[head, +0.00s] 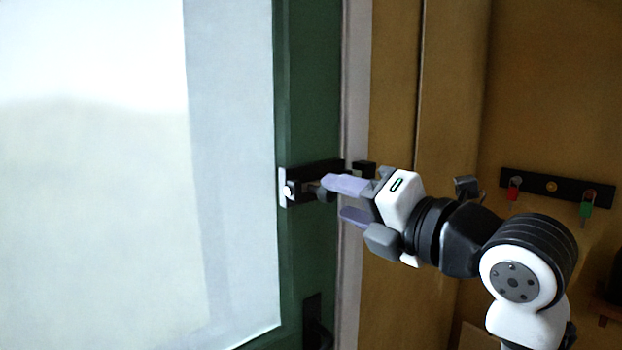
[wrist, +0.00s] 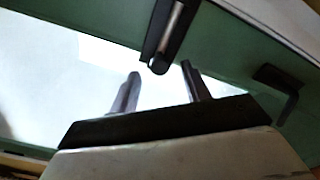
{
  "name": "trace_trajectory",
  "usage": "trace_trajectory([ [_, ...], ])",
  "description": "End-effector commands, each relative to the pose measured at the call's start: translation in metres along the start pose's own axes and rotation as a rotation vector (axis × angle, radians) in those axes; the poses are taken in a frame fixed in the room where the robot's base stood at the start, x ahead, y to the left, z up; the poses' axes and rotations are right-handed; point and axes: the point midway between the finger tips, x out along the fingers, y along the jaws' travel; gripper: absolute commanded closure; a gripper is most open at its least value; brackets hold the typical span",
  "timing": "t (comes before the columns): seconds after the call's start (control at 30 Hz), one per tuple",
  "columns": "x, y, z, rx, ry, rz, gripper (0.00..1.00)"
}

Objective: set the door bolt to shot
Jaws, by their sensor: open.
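The door bolt (head: 318,170) is a dark fitting on the green door's (head: 307,245) edge stile, with a small pale end piece at its left. In the wrist view the bolt (wrist: 172,30) shows a silver rod in a black body, with a dark rounded knob at its lower end. A dark keeper (head: 363,168) sits to the right, on the frame side. My gripper (head: 333,197) is open, its two fingers apart at the bolt's right part and partly hiding it. In the wrist view my gripper (wrist: 160,69) has the knob between and just beyond its fingertips; contact is unclear.
A dark door handle (head: 315,325) is below the bolt; it also shows in the wrist view (wrist: 280,85). A pale jamb (head: 355,80) borders the door. On the brown wall at right, a key rack (head: 553,187) holds red and green tagged keys.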

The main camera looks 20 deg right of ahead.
Motion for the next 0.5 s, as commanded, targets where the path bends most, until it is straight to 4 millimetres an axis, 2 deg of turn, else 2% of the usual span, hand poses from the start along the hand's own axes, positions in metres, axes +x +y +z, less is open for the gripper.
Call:
trace_trajectory([
  [0.03,0.012,0.004,0.002,0.001,0.004,0.001,0.53],
  [0.2,0.044,0.003,0.001,0.002,0.002,0.001,0.53],
  [0.3,0.059,0.002,0.001,0.002,0.001,0.001,0.53],
  [0.5,0.073,0.001,0.000,0.001,-0.001,0.001,0.53],
])
